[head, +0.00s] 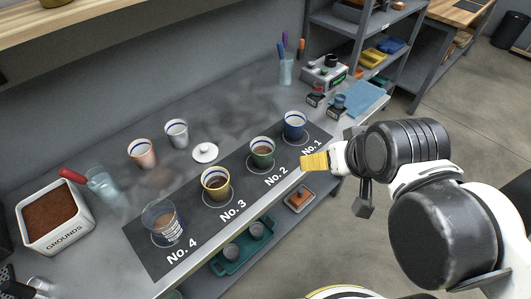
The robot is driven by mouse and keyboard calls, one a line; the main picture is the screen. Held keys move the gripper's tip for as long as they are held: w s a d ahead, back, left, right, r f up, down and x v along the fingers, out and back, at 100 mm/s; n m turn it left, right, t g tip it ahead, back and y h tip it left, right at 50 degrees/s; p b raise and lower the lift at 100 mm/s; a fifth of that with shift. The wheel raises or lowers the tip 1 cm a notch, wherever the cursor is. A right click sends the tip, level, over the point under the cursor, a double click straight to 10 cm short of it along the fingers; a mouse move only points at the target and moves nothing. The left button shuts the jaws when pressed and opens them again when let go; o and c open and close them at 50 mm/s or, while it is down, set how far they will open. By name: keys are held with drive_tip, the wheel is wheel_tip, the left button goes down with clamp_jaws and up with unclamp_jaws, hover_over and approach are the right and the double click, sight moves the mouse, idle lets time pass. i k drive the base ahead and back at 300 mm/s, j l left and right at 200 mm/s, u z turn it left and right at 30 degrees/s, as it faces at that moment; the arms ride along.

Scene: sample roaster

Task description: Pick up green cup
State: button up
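The green cup (254,160) stands upright on the ring marked No. 2 on the dark mat (200,240), with dark liquid inside and a blue line under its white rim. My gripper (315,162) reaches in from the right, with a yellow ribbed fingertip over the mat's right edge near No. 1. It is to the right of the green cup and apart from it. Only one yellow tip shows clearly, so I cannot tell how wide it is. Nothing is seen in it.
A blue cup (294,130) stands behind the green one at No. 1. A white lid (205,152) and two more cups sit behind the mat.

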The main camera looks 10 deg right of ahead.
sight(262, 148)
drive_tip(key=u, duration=1.6)
drive_tip(key=z, duration=1.2)
drive_tip(key=k+j, duration=0.3)
drive_tip(key=j, duration=0.15)
drive_tip(key=k+j+u, duration=0.15)
drive_tip(key=k+j, duration=0.2)
